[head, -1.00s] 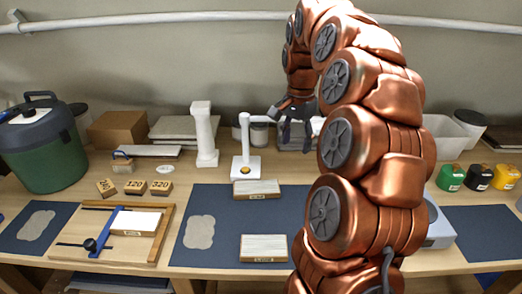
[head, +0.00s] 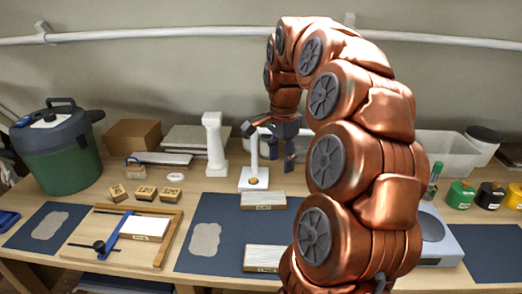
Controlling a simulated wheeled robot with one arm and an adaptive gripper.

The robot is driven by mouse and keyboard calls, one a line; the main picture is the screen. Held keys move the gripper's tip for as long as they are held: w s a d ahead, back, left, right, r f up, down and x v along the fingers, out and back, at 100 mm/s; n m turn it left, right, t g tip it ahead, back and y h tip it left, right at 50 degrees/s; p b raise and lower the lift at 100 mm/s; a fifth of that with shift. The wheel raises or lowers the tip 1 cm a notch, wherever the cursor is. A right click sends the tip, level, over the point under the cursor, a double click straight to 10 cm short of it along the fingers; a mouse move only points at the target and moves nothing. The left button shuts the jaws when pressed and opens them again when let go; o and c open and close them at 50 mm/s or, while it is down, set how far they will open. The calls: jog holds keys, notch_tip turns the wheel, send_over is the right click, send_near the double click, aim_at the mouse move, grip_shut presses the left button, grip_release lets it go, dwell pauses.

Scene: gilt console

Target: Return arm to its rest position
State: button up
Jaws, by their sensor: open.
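My copper-coloured arm rises on the right of the head view and curls over at the top. My gripper (head: 271,148) hangs from it, pointing down, with its dark fingers spread. It is open and nothing shows between the fingers. A pale wooden block (head: 263,201) lies on the dark blue mat (head: 220,215) below the gripper. A second pale block (head: 266,258) lies nearer the front, partly hidden by my arm.
A green canister (head: 62,165) stands at the far left. A wooden jig (head: 85,248) with a blue bar lies on the bench front. A white column (head: 215,145) stands left of the gripper.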

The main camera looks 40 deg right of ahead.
jog(key=shift+a, duration=0.1)
jog(key=s+a+f+n, duration=0.2)
jog(key=s+a+n, duration=0.25)
jog(key=a, duration=0.45)
jog(key=s+a+f+n, duration=0.1)
jog(key=s+a+n, duration=0.2)
jog(key=a+n, duration=0.45)
jog(key=s+a+f+n+g, duration=0.1)
jog(key=s+a+f+n, duration=0.2)
jog(key=s, duration=0.4)
jog(key=s+a+f+n, duration=0.4)
jog(key=s+a, duration=0.2)
jog(key=s, duration=0.2)
jog(key=shift+f+g, duration=0.4)
jog(key=shift+s, duration=0.1)
jog(key=shift+c, duration=0.3)
jog(key=shift+c, duration=0.8)
jog(key=shift+d, duration=0.1)
jog(key=shift+c, duration=0.4)
